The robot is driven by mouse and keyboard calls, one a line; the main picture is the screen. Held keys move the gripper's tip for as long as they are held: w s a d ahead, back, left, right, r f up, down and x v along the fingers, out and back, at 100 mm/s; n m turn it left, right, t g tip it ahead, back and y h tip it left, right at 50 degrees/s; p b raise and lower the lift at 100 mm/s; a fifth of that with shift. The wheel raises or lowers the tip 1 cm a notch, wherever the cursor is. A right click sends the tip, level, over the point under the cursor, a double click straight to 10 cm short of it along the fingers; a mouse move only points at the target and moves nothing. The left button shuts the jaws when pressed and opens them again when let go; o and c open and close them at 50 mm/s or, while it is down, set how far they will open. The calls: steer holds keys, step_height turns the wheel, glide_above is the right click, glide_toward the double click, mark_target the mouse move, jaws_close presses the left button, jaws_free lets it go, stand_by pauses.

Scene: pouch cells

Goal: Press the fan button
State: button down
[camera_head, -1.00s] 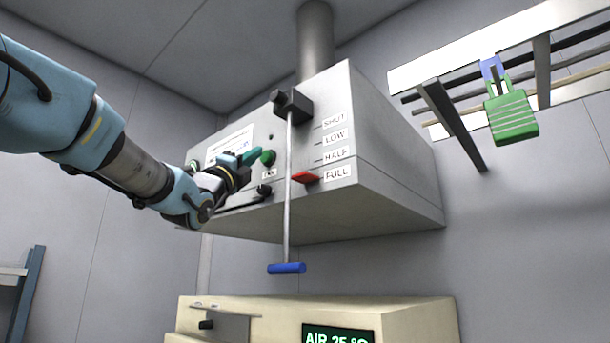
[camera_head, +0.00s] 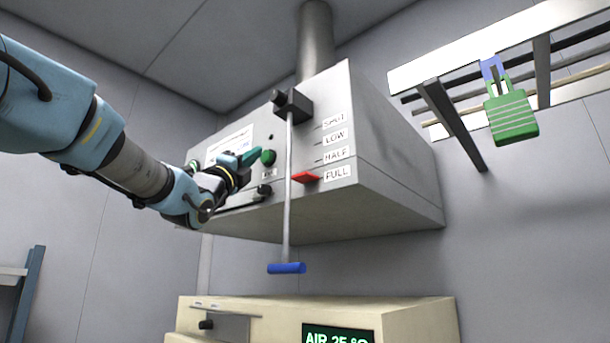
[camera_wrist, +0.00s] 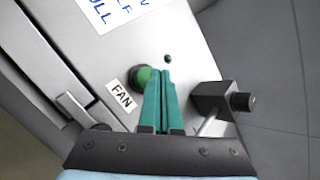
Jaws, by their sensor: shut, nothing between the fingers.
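The fan button (camera_head: 268,157) is a round green button on the front face of the grey hood box. In the wrist view the button (camera_wrist: 142,76) sits in a dark ring beside the white FAN label (camera_wrist: 121,98). My gripper (camera_head: 256,152) is at the panel, just left of the button in the head view. Its teal fingers (camera_wrist: 164,73) are closed together and empty, and in the wrist view the tips overlap the button's edge. I cannot tell whether they touch it or whether it is pressed in.
A rod with a blue handle (camera_head: 287,268) hangs from a black pivot block (camera_head: 293,105) right of the button. A red pointer (camera_head: 305,177) is by the SHUT-to-FULL labels. A beige cabinet (camera_head: 400,310) stands below. A green padlock (camera_head: 512,118) hangs at upper right.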

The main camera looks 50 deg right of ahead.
stand_by(0.3)
steer(key=shift+d+b, duration=0.4)
steer(key=shift+d, duration=0.2)
stand_by(0.3)
steer(key=shift+a+b, duration=0.6)
steer(key=shift+b, duration=0.2)
